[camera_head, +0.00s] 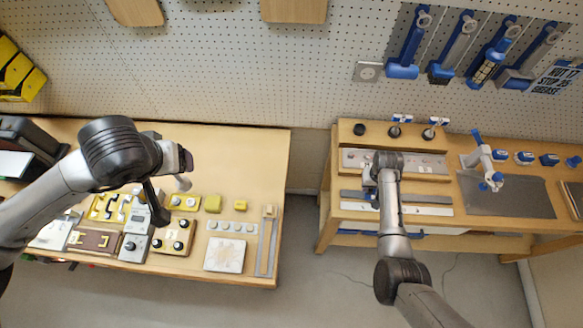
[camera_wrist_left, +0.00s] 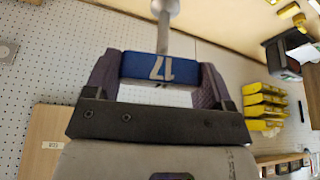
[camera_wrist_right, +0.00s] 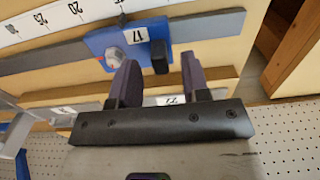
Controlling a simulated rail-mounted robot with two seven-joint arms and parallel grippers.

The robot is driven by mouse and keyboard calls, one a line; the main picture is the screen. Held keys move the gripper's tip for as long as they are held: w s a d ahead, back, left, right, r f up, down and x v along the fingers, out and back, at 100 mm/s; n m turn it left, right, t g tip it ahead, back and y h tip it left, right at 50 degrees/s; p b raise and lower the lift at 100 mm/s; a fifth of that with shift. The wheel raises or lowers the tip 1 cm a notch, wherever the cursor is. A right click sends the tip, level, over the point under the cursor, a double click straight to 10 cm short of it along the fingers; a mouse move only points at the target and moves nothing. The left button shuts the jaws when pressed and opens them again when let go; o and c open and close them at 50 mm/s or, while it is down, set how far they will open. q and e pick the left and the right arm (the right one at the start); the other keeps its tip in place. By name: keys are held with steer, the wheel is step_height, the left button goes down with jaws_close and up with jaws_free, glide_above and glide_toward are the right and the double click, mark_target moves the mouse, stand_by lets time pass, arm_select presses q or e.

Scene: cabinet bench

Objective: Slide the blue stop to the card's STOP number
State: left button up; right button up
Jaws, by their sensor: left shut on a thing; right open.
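The blue stop (camera_wrist_right: 98,42) sits on a grey rail (camera_wrist_right: 208,25) in the right wrist view. It has a white 17 label, a grey knob and a black block. The white number scale (camera_wrist_right: 50,20) runs along the rail. My right gripper (camera_head: 371,183) is open at the rail. In its wrist view its fingers (camera_wrist_right: 160,62) are close to the stop's near side; contact is unclear. The task card (camera_head: 555,78) hangs at the far upper right; its STOP number seems to be 35.
The right bench has a dark mat (camera_head: 515,195) and several blue-handled items. Blue tools hang on the pegboard (camera_head: 240,60). The left bench (camera_head: 240,150) holds yellow and grey fixtures. Open floor (camera_head: 310,250) lies between the benches.

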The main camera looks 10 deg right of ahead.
steer(key=shift+f, duration=0.9)
jaws_close()
